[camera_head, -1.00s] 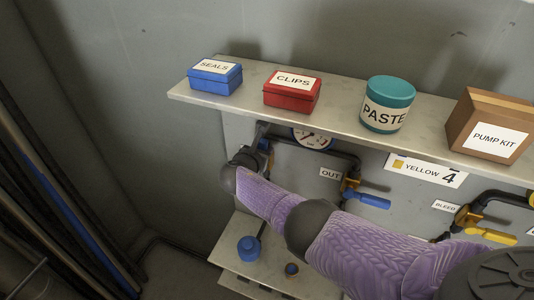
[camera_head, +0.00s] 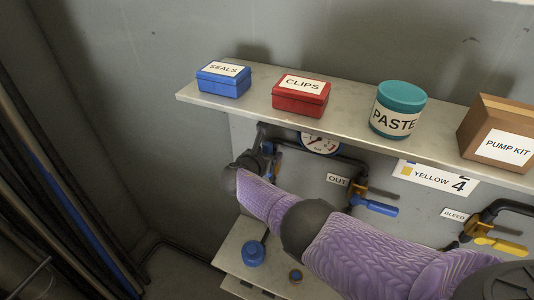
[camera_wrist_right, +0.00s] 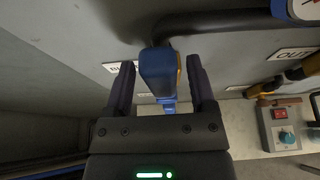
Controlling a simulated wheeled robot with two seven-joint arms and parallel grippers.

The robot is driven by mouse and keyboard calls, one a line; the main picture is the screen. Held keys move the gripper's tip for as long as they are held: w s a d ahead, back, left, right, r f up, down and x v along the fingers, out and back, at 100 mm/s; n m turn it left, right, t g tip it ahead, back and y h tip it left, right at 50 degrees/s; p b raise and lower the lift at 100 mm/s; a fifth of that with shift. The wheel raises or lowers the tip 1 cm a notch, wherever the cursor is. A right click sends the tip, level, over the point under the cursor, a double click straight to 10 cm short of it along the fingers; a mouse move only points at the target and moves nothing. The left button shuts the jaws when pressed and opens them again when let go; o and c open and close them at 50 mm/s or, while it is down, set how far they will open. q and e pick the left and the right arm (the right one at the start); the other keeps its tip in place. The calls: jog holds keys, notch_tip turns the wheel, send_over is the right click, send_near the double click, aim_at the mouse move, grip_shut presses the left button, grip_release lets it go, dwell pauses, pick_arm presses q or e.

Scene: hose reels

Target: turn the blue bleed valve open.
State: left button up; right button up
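The blue bleed valve handle (camera_wrist_right: 158,72) stands between the fingers of my right gripper (camera_wrist_right: 160,88) in the right wrist view. The fingers are apart, one on each side, with narrow gaps seeming to show beside the handle. A partly hidden label starting with "BL" (camera_wrist_right: 118,68) is on the wall beside it. In the head view my right gripper (camera_head: 262,150) is at the wall fittings below the shelf, left of the gauge, and mostly hides the valve. My left gripper is not in view.
A shelf (camera_head: 350,142) above the gripper bears a blue SEALS box (camera_head: 223,80), a red CLIPS box (camera_head: 300,97), a PASTE jar (camera_head: 398,110) and a PUMP KIT box (camera_head: 498,135). A gauge (camera_head: 320,143) and a blue OUT handle (camera_head: 378,206) are to the right.

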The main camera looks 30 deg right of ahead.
jog(key=shift+s+a+r+p, duration=0.15)
jog(key=shift+r+p, duration=0.1)
jog(key=shift+p, duration=0.05)
jog(key=p+v, duration=0.5)
jog(key=v, duration=0.4)
jog(key=shift+s+a+p, duration=0.2)
jog(key=shift+p, duration=0.15)
jog(key=shift+f, duration=0.1)
